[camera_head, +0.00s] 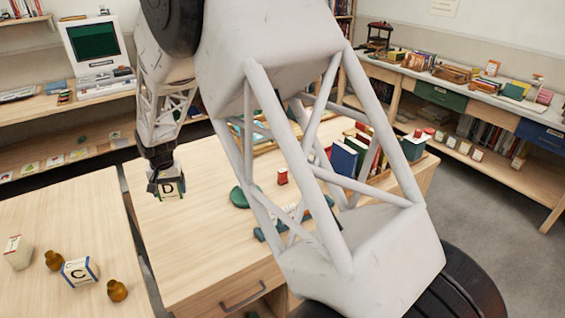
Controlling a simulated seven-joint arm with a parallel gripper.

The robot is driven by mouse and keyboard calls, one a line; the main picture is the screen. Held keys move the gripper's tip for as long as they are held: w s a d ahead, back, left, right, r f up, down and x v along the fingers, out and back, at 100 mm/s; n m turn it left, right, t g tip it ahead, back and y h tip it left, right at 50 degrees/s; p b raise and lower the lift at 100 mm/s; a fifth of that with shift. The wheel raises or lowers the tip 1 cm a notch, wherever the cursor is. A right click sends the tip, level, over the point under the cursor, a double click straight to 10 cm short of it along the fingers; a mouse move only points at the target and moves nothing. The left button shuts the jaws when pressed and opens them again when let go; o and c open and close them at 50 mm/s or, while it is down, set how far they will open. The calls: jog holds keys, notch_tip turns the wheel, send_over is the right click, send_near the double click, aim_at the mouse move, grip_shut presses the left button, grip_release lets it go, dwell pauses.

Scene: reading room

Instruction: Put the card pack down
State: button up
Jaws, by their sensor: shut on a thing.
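My gripper (166,186) points down at the left edge of the middle wooden table (190,235). It is shut on a small cream block with a dark letter D and green edging (171,189). The fingers and wrist hide part of the block. I cannot tell whether its underside touches the tabletop. What I see in the grip looks like a lettered block, and I cannot make out a card pack there.
A green rounded thing (239,197), a red block (282,176) and upright books (345,158) are on the middle table. A gap separates the tables. My arm hides much of the middle.

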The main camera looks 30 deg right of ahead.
jog(key=d+f, duration=0.1)
jog(key=w+d+f, duration=0.1)
jog(key=f, duration=0.1)
jog(key=w+d+f, duration=0.1)
jog(key=d+f, duration=0.1)
jog(key=shift+w+f, duration=0.1)
jog(key=shift+m, duration=0.3)
dwell(0.4)
jog(key=w, duration=0.5)
jog(key=w+f, duration=0.1)
jog(key=w, duration=1)
jog(key=shift+a+f, duration=0.25)
jog(key=shift+f, duration=1.75)
jog(key=shift+f, duration=0.1)
